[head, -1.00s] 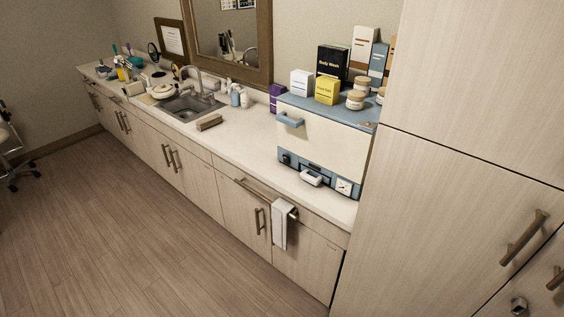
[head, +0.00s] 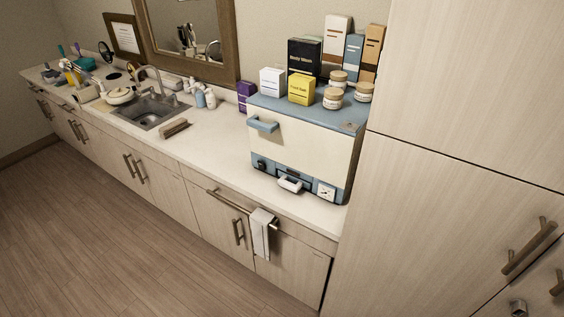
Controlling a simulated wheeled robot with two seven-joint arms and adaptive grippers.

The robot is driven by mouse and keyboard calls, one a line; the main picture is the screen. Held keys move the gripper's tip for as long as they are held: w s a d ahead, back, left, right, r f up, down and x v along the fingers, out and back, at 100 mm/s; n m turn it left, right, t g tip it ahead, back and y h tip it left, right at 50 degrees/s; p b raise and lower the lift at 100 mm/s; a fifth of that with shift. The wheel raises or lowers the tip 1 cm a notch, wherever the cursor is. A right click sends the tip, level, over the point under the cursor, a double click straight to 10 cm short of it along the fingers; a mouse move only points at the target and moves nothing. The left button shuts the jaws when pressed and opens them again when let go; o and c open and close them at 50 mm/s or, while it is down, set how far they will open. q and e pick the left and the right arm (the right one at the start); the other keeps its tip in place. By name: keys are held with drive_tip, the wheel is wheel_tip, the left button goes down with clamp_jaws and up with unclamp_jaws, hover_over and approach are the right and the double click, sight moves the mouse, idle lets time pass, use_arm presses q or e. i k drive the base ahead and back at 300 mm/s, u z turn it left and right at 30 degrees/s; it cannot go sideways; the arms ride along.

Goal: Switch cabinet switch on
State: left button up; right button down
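The cabinet (head: 305,146) is a cream and blue box with a blue handle (head: 263,124) on its front, standing at the right end of the counter. Its lower blue front strip carries a dark knob or switch (head: 260,166) at the left, a white protruding part (head: 290,184) in the middle and a white dial (head: 326,191) at the right. Whether the switch is on or off is too small to tell. Neither of my grippers shows in the head view.
A long white counter (head: 205,147) runs to the far left with a sink (head: 148,110). Boxes and jars stand on the cabinet. A towel (head: 262,233) hangs from a bar below it. A tall wooden cupboard (head: 440,210) borders the right. The floor (head: 90,240) is clear.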

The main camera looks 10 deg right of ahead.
sight(262, 164)
drive_tip(key=u, duration=0.25)
drive_tip(key=i, duration=0.85)
drive_tip(key=u, duration=0.75)
